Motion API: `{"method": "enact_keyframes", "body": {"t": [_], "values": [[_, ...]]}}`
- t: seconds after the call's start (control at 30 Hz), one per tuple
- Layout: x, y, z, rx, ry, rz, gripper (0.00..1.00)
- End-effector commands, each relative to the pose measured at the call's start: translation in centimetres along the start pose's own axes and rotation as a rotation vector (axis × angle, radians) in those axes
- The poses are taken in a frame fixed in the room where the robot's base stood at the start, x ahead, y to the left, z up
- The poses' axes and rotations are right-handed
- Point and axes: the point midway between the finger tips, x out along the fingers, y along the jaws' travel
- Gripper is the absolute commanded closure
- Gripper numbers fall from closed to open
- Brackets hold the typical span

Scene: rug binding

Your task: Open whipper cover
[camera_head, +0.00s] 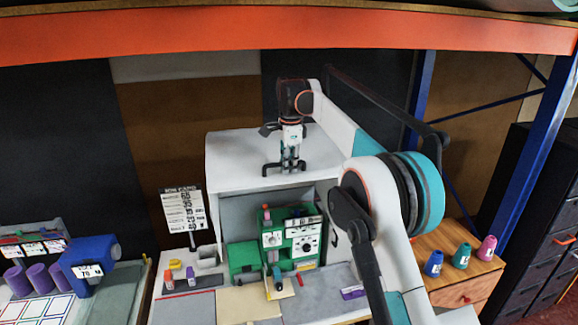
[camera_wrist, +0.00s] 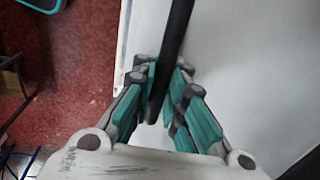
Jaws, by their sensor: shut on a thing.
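The whipper cover (camera_head: 232,155) is a pale grey-white panel over the green machine in the head view. Its black bar handle (camera_head: 266,170) is at its front edge. My gripper (camera_head: 289,164) comes down from above onto the handle. In the wrist view, the gripper's teal-padded fingers (camera_wrist: 162,92) are shut on the handle bar (camera_wrist: 178,35), with one finger on each side. The pale cover surface (camera_wrist: 240,70) lies beside the bar there. Below the cover's front edge, the green machine (camera_head: 277,238) shows in an open front. The fingers hide the middle of the handle.
A blue device (camera_head: 90,262) and purple spools (camera_head: 33,279) stand at left. A sign (camera_head: 185,212) stands left of the cover. Several coloured cones (camera_head: 461,256) stand on a wooden cabinet (camera_head: 465,290) at right. An orange beam (camera_head: 280,33) crosses above; a blue post (camera_head: 530,150) is at right.

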Motion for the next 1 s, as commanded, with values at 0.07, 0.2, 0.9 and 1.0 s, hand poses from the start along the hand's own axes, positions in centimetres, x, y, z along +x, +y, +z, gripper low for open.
{"method": "enact_keyframes", "body": {"t": [0.07, 0.2, 0.9, 1.0], "values": [[0.0, 0.0, 0.0, -0.001, 0.0, 0.0, 1.0], [0.0, 0.0, 0.0, -0.001, 0.0, 0.0, 0.68], [-5.3, 0.0, 0.0, 0.0, 0.0, 0.001, 0.68], [-6.3, -0.1, 0.0, 0.0, 0.0, 0.001, 0.68]]}}
